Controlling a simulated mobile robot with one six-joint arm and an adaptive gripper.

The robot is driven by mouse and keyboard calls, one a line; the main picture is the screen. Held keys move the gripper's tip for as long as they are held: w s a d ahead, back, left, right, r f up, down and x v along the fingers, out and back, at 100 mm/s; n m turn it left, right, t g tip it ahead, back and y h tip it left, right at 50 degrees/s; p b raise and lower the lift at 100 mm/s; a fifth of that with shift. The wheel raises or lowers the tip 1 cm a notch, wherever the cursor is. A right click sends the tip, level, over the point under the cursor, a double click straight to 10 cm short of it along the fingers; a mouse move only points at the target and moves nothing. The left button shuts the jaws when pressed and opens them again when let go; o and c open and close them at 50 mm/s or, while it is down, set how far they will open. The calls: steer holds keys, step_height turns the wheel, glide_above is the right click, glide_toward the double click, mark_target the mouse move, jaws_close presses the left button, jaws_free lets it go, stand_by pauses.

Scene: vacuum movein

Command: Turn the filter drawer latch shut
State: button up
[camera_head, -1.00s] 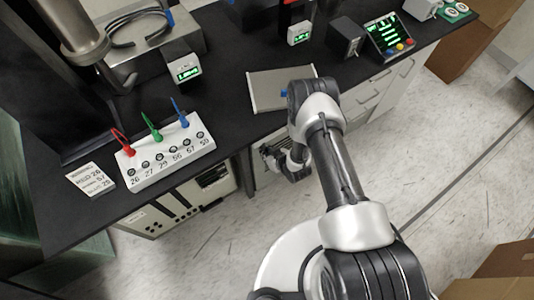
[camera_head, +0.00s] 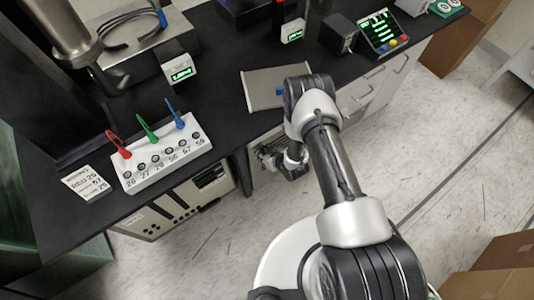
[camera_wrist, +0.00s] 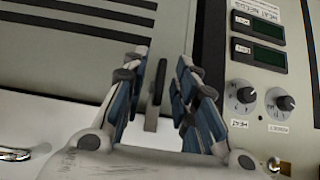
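The filter drawer latch (camera_wrist: 155,92) shows in the wrist view as a dark, narrow lever with a grey lower part, pointing up and down in the picture. My gripper (camera_wrist: 160,88) is open, with one blue-padded finger on each side of the latch. I see gaps between the fingers and the latch. The grey slotted panel (camera_wrist: 75,62) lies behind the left finger. In the head view my gripper (camera_head: 270,158) is low at the bench front, and the latch is hidden there.
A control panel with two dials (camera_wrist: 243,95) and dark displays (camera_wrist: 257,27) stands right of my gripper. A metal handle (camera_wrist: 14,154) is at lower left. On the black bench (camera_head: 225,105) are a white numbered block (camera_head: 165,160) with colored plugs and a grey flat box (camera_head: 262,92).

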steer(key=v, duration=1.1)
steer(key=shift+s+r, duration=0.2)
steer(key=shift+r, duration=0.1)
steer(key=shift+d, duration=0.1)
